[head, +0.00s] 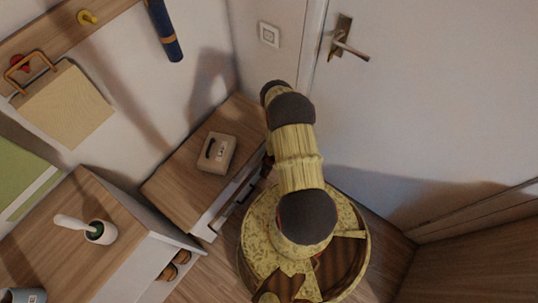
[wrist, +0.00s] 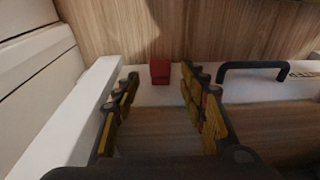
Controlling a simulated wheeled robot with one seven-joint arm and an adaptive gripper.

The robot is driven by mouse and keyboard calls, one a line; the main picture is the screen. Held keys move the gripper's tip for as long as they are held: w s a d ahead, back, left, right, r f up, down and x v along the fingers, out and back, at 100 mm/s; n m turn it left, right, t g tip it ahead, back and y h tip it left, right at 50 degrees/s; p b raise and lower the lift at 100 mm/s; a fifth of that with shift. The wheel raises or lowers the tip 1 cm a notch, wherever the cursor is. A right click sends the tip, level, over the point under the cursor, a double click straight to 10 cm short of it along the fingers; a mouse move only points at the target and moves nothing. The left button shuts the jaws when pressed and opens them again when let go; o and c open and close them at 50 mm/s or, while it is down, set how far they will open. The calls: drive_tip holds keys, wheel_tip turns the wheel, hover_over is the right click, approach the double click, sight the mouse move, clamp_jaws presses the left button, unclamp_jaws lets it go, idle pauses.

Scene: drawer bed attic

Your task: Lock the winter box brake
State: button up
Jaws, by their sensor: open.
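In the wrist view a small red block (wrist: 160,71) sits on a white panel edge (wrist: 260,88), against a wood-grain surface. It looks like the brake, though I cannot be sure. A black bar handle (wrist: 252,66) is on the same white panel to the right, with a partly cut-off label (wrist: 303,75) beside it. My gripper (wrist: 159,80) is open, its two yellow and black fingers on either side of the red block. Nothing is held; I cannot tell whether the fingertips touch the panel. In the head view my arm hides the gripper and the red block.
A low wooden cabinet (head: 180,192) with a beige device (head: 216,153) on top stands left of my arm. A taller cabinet (head: 65,240) carries a white-handled brush in a holder (head: 95,230). A white door (head: 430,95) with a metal handle (head: 345,42) is at right.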

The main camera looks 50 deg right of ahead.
wheel_tip(320, 180, up, 9)
drive_tip(key=s, duration=0.1)
drive_tip(key=shift+s, duration=0.2)
idle(0.4)
